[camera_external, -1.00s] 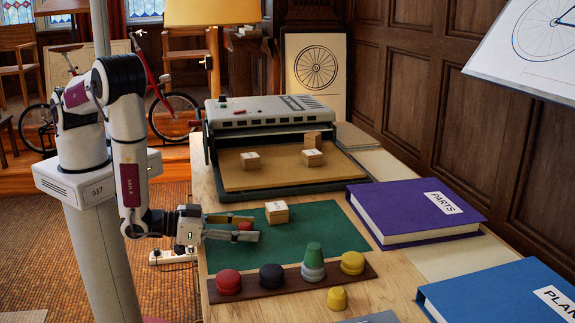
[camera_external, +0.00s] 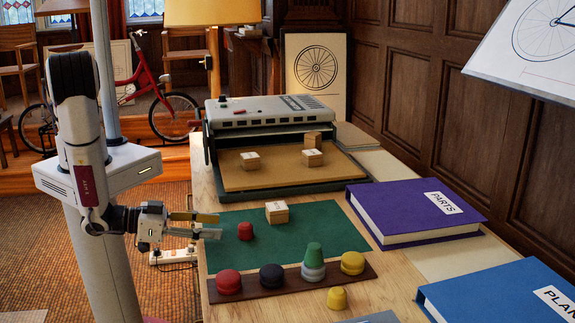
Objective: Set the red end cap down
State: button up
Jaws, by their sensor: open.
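The red end cap (camera_external: 245,231) stands on the green mat (camera_external: 312,217), near its left side and left of a wooden block. My gripper (camera_external: 216,226) is open and empty, to the left of the cap and apart from it. Its fingertips point right, over the mat's left edge. Another red cap (camera_external: 228,282) sits at the left end of the dark wooden strip (camera_external: 328,279) in front of the mat.
A dark blue cap (camera_external: 271,275), a green cap (camera_external: 314,252) on a grey one, and a yellow stack (camera_external: 352,263) are on the strip. Another yellow piece (camera_external: 337,298) is in front. A wooden block (camera_external: 277,212) is on the mat. A purple book (camera_external: 413,211) lies right.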

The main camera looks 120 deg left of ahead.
jog(key=shift+v, duration=1.45)
